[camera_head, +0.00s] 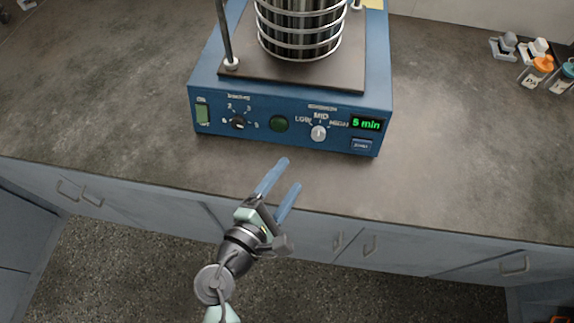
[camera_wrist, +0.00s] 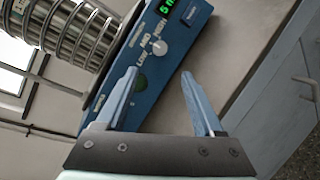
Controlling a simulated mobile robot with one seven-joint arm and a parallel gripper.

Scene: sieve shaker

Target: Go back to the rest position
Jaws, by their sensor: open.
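My gripper (camera_head: 283,182) is open and empty, with two blue fingers apart, over the front edge of the counter. It also shows in the wrist view (camera_wrist: 158,75). The blue sieve shaker (camera_head: 290,143) stands on the counter beyond it. My fingertips look apart from its front panel in the head view. The panel carries a switch, a numbered dial (camera_head: 238,123), a dark green round button (camera_head: 279,124), a speed knob (camera_head: 318,133) by the MID label and a green display (camera_head: 367,124) reading 5 min. The sieve stack (camera_head: 300,28) stands on top.
Small bottles (camera_head: 537,72) with orange and teal caps stand at the far right. Cabinet fronts with handles (camera_head: 370,245) lie below the counter edge. The floor in front is open.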

